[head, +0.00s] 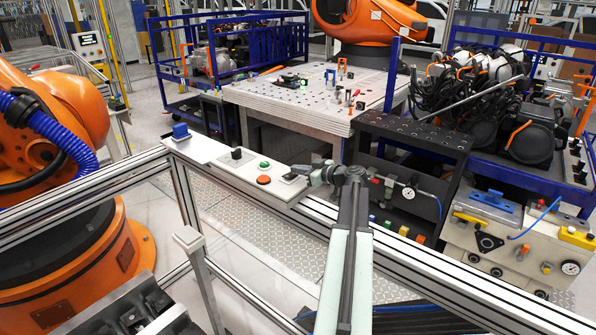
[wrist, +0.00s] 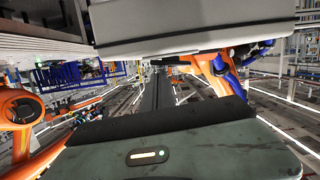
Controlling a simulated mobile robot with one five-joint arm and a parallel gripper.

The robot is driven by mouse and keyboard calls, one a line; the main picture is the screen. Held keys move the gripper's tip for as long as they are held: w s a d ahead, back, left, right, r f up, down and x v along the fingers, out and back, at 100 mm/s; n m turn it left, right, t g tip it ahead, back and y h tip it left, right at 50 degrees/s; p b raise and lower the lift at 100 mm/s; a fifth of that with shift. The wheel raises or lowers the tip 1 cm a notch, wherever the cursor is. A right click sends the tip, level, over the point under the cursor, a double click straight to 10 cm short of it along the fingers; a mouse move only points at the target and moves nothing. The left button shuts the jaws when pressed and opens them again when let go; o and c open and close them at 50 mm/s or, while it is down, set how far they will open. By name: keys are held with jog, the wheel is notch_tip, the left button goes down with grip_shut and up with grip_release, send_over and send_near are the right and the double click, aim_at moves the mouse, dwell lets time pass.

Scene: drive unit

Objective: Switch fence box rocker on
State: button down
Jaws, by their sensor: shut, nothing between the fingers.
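The fence box (head: 222,162) is a long pale box lying along the top rail of the fence in the head view. On its top are a blue part (head: 180,131) at the left end, a black knob (head: 237,154), a green button (head: 264,164) and an orange-red button (head: 264,180). A small dark rocker (head: 289,177) sits near the right end. My gripper (head: 301,171) is shut and empty, right at that end, over or beside the rocker. I cannot tell whether they touch, nor the rocker's position. The wrist view shows no rocker clearly.
The fence rail (head: 440,275) runs on to the lower right. An orange robot (head: 75,230) stands at the left. Behind the fence are a perforated table (head: 300,90), a black rack (head: 415,150) and a valve panel (head: 515,240). A grey body (wrist: 190,30) fills the wrist view's top.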

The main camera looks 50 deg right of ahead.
notch_tip(320, 180, up, 5)
jog(key=p, duration=0.3)
jog(key=shift+w+d+p, duration=0.1)
jog(key=shift+w+p, duration=0.05)
jog(key=shift+p, duration=0.25)
jog(key=s+d, duration=0.1)
jog(key=s, duration=0.9)
jog(key=shift+r+p, duration=0.35)
jog(key=shift+p, duration=0.05)
